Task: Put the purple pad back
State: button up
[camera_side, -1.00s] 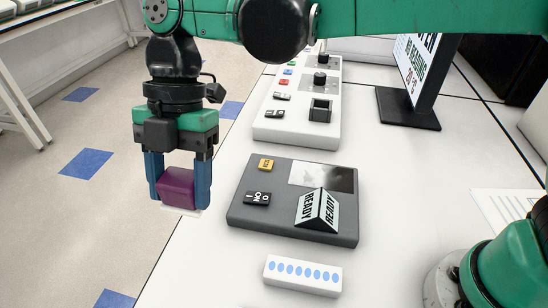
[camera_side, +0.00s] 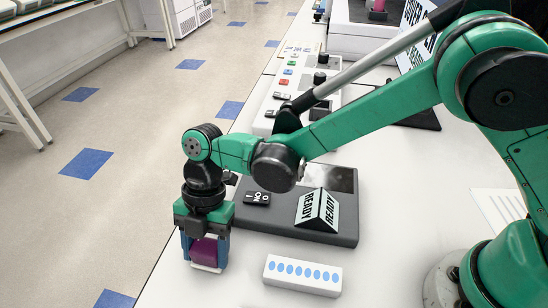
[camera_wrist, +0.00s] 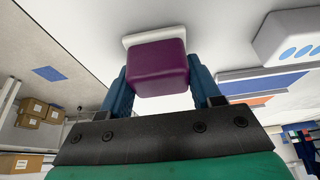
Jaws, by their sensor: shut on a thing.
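The purple pad (camera_side: 205,251) is a small block with a white layer at its base. It is held between the two blue fingers of my gripper (camera_side: 206,252), which is shut on it. In the side view it is near the bench's left edge, left of the white strip with blue dots. Whether its base touches the bench is hard to tell. In the wrist view the purple pad (camera_wrist: 158,68) sits between the fingers of my gripper (camera_wrist: 160,82), its white layer showing at the far side.
A white strip with blue dots (camera_side: 302,274) lies right of my gripper. Behind is a dark grey panel (camera_side: 285,230) with a READY sign (camera_side: 317,210) and a black switch (camera_side: 257,198). A white control box (camera_side: 262,122) stands farther back. The bench front is clear.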

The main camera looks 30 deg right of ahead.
jog(key=shift+f, duration=0.15)
jog(key=o, duration=1.2)
jog(key=w+d+r+m+t, duration=0.1)
jog(key=w+d+r+m, duration=0.15)
jog(key=d+r, duration=0.35)
jog(key=w+d+r+m+t, duration=0.15)
jog(key=d+r+m, duration=0.25)
jog(key=r, duration=0.4)
jog(key=shift+s+d+f+m+t+h, duration=0.2)
jog(key=shift+s+d+m+t+h, duration=0.65)
jog(key=shift+d+m, duration=2.35)
jog(key=shift+s+d+f+m+t+h, duration=0.2)
jog(key=shift+s+d+m+t, duration=1.3)
jog(key=shift+d+m, duration=1.75)
jog(key=shift+s+d+f+m+t+h, duration=0.15)
jog(key=shift+s+d+m+t+h, duration=0.5)
jog(key=shift+d+m+t, duration=1.75)
